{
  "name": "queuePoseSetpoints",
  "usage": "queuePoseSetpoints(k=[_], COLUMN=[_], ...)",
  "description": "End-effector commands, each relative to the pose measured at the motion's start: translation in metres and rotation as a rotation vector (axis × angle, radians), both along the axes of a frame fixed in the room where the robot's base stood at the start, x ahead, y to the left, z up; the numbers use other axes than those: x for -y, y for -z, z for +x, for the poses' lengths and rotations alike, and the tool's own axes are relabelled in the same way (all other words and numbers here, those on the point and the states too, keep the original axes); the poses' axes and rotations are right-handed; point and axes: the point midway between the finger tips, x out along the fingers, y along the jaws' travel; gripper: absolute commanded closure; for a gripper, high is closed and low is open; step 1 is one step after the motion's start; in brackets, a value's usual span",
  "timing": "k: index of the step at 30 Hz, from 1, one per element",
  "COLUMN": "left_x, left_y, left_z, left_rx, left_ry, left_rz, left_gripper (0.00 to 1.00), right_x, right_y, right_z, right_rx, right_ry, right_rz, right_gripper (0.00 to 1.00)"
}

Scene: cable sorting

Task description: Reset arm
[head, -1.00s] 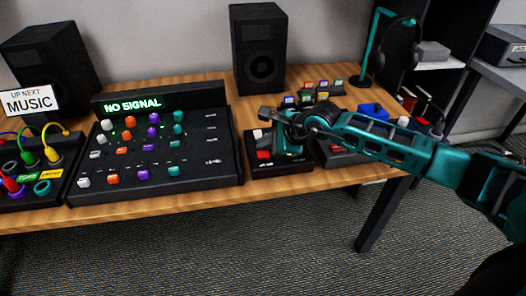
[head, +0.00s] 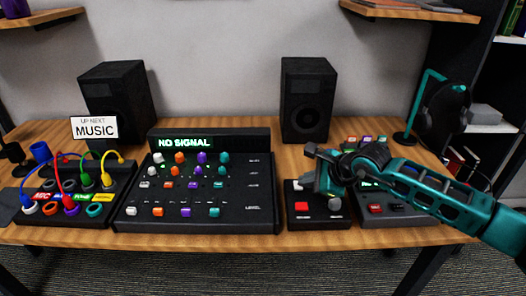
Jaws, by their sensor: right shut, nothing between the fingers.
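My right arm comes in from the right in the head view. My right gripper (head: 318,180) is over the small black box with a red button (head: 301,206), with its fingers shut and nothing held. I cannot tell whether it touches the box. My left gripper is not in view. The mixer (head: 198,192) stands left of the gripper, with coloured knobs and a green "NO SIGNAL" display (head: 185,142). The patch box (head: 92,214) at the left has red, blue, green and yellow cables plugged into it.
Two black speakers (head: 308,100) stand at the back. An "UP NEXT MUSIC" sign (head: 94,128) is behind the patch box. A headphone stand (head: 424,105) is at the back right. A second black box (head: 388,208) lies under my right forearm. The wooden table (head: 250,243) is bare along its front edge.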

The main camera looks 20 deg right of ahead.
Motion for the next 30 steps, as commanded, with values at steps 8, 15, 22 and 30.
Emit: queuePoseSetpoints(k=[8, 15, 22, 30], left_x=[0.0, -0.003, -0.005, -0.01], left_y=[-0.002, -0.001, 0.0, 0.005], left_z=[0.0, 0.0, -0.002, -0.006], left_rx=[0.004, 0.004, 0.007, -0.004], left_ry=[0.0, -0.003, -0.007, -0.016], left_rz=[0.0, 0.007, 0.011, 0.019], left_gripper=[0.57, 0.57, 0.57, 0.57], right_x=[-0.066, -0.149, -0.145, -0.097], right_y=[0.013, -0.002, -0.003, 0.069], right_z=[-0.03, -0.077, -0.098, -0.148], right_rx=[-0.113, -0.417, -0.739, 0.98], right_ry=[0.026, 0.274, 0.738, -1.445], right_rz=[0.369, 1.201, 1.945, -2.472], right_gripper=[1.0, 1.0, 1.0, 1.0])
